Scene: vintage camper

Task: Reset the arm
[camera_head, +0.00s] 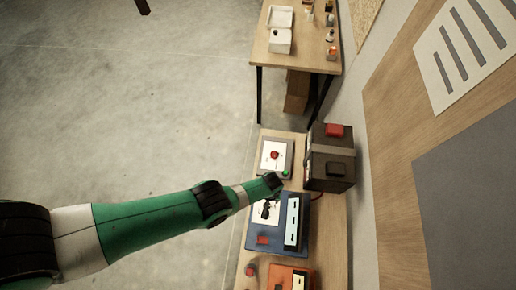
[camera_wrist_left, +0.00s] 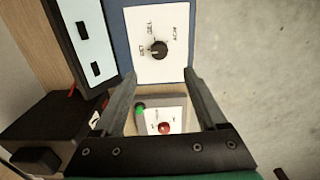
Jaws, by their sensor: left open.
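My left arm comes in from the left in the head view and its gripper (camera_head: 267,207) is over the blue panel box (camera_head: 290,247). In the left wrist view the two fingers of the left gripper (camera_wrist_left: 161,74) are apart with nothing between them. Beyond the fingertips is a white plate with a black knob (camera_wrist_left: 158,50). Between the fingers a grey box with a red button (camera_wrist_left: 164,127) and a green button (camera_wrist_left: 140,109) shows. That grey box (camera_head: 263,171) also shows in the head view. My right gripper is not in view.
A dark box (camera_head: 331,170) with a red top part stands beside the panels, near the wall. An orange box (camera_head: 289,276) lies at the near end of the table. A second table (camera_head: 266,57) with white containers stands farther back.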

